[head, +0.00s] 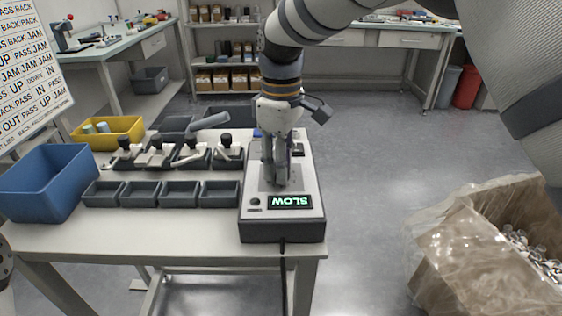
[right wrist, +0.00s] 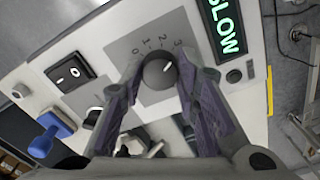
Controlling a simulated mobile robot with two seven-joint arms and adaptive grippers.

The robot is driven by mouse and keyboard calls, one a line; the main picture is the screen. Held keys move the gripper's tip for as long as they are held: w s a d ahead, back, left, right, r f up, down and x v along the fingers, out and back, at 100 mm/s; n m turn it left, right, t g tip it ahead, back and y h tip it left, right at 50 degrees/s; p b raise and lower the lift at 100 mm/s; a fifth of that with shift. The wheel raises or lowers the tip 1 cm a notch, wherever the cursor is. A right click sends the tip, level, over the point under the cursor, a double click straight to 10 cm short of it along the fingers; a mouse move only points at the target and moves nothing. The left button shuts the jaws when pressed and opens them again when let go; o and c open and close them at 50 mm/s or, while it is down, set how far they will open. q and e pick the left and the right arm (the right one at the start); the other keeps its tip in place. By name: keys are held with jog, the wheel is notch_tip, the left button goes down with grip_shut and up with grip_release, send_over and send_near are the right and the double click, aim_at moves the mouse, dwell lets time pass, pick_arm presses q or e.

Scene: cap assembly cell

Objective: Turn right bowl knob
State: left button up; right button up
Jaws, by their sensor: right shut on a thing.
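The control box (head: 282,229) stands at the right end of the table, with a lit green display (head: 290,202) reading SLOW, upside down in the head view. A round dark knob (right wrist: 158,72) sits on its grey dial plate, marked with numbers up to 3. The knob's white mark points up and right in the right wrist view, roughly on the side of the 3. My right gripper (head: 273,182) reaches down onto the box. In the right wrist view its fingers (right wrist: 157,78) are shut on the knob from both sides. The head view hides the knob behind them. My left gripper is not in view.
A black rocker switch (right wrist: 68,74) and a blue control (right wrist: 54,130) are near the knob. Left of the box are grey bins (head: 180,200), several small devices with black knobs (head: 190,141), a blue bin (head: 45,187) and a yellow bin (head: 107,138). A lined carton (head: 460,215) stands right.

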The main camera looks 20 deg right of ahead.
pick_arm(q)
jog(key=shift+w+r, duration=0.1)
pick_arm(e)
jog(key=m+p, duration=0.1)
jog(key=m, duration=0.1)
jog(key=shift+r+m, duration=0.1)
jog(key=shift+m, duration=0.3)
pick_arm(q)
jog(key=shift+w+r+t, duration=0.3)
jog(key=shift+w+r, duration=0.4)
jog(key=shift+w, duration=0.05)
pick_arm(e)
jog(key=shift+m, duration=1.4)
jog(key=o, duration=1.2)
jog(key=shift+f, duration=0.2)
jog(key=shift+c, duration=0.2)
